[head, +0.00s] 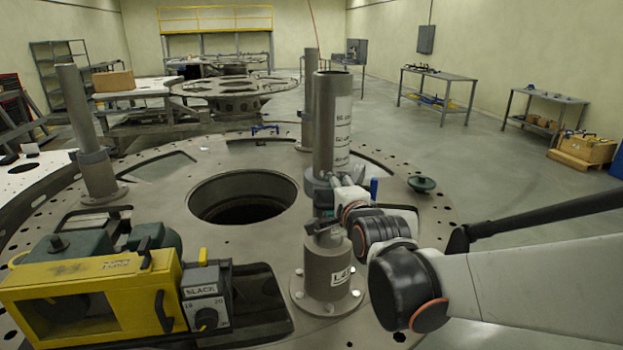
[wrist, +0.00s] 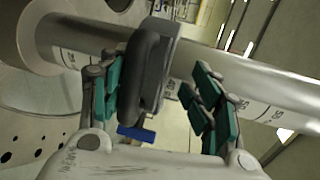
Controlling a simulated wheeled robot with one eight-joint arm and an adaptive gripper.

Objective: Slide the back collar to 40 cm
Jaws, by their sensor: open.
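A grey collar (head: 316,184) sits around the near upright post (head: 332,115), low on its tube, above the flanged base. In the wrist view the collar (wrist: 165,55) has a dark rounded band and a blue lever (wrist: 136,133). My gripper (head: 342,205) is at this collar. In the wrist view my gripper (wrist: 160,102) is open, with teal finger pads on either side of the collar; I cannot tell whether they touch it. A similar post (head: 308,100) stands farther back, partly hidden behind the near one.
The posts stand on a round steel plate (head: 160,215) with a large central hole (head: 243,197). Another collared post (head: 78,115) is at left. A yellow machine (head: 95,295) occupies the front left. A dark green knob (head: 422,184) lies right of the near post. Open floor lies beyond.

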